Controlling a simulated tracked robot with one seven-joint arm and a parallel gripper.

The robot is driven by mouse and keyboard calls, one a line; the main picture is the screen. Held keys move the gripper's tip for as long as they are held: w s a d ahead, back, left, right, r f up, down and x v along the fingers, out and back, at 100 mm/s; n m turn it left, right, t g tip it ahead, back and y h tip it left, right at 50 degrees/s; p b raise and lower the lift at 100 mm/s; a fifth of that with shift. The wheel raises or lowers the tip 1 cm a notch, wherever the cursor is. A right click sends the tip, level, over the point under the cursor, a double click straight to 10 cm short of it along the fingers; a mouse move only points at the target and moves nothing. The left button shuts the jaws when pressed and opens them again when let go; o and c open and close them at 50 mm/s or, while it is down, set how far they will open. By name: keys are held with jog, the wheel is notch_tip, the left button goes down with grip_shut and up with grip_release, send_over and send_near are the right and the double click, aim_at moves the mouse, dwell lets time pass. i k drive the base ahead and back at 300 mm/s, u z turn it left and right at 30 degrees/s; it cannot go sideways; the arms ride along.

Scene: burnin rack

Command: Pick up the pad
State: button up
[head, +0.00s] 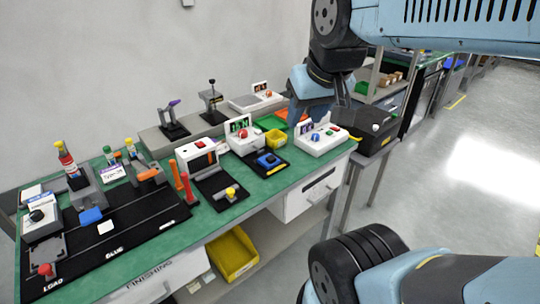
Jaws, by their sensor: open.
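I cannot tell for sure which item is the pad. A small blue block (91,216) and a small white flat piece (105,227) lie close together on the black mat (130,238) marked GLUE, at the left of the green bench (290,183). Another blue piece (268,160) sits on a small black plate at the bench's right. My gripper (312,118) points down over the bench's right end, near the white control boxes, far from the GLUE mat. It is open and seems empty; its fingertips are partly hard to make out.
Red-orange upright handles (184,187), a white box with a red button (198,158) and bottles (69,163) stand on the bench. A yellow bin (233,254) sits on the shelf below. A black case (375,130) stands at the right. The floor at right is clear.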

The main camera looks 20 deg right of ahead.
aim_at(271, 159)
jog(key=z, duration=0.85)
jog(key=i, duration=0.4)
jog(key=z, duration=0.15)
